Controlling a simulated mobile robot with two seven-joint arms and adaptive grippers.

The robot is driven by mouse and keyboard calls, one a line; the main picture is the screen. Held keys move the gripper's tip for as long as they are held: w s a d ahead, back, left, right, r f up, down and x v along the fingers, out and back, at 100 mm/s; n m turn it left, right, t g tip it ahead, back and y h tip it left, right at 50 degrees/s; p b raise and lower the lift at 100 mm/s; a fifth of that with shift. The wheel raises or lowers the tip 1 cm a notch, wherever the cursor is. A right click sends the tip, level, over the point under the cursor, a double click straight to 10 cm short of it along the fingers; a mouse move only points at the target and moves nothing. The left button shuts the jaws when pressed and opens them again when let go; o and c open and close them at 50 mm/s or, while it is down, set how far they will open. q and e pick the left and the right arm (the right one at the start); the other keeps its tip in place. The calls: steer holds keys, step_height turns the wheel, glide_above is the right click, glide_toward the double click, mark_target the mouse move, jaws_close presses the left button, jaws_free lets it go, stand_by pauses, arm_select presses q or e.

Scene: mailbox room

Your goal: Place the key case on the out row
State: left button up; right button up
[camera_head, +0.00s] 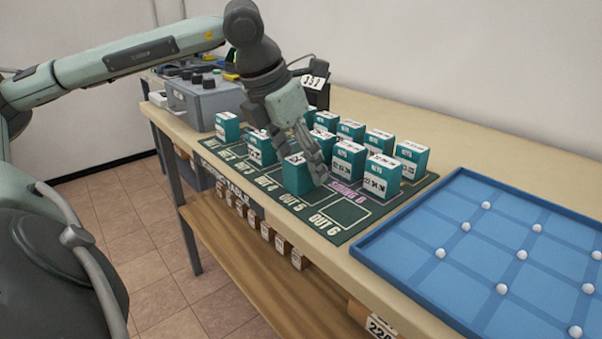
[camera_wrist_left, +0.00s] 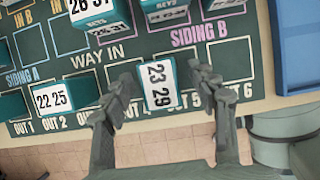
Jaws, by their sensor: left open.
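A teal key case with a white label (camera_head: 298,176) stands on the out row of the dark green board (camera_head: 350,222), around OUT 4 or OUT 5. The gripper partly hides it in the head view. In the left wrist view this case (camera_wrist_left: 158,84) reads "23 29". My left gripper (camera_head: 317,172) is open there, with one finger on each side of the case. In the left wrist view the gripper (camera_wrist_left: 160,92) shows gaps between both fingers and the case. Another case (camera_wrist_left: 53,97), reading "22 25", stands at OUT 2. My right gripper is not in view.
Several more teal cases (camera_head: 383,174) stand close behind on the board. A blue tray with white knobs (camera_head: 480,250) lies to the right. A grey box (camera_head: 203,98) stands at the far left of the table. The OUT 6 slot is clear.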

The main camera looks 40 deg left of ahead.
arm_select(q)
steer(key=shift+c, duration=0.3)
steer(key=c, duration=1.2)
jaws_close()
steer(key=shift+r, duration=0.2)
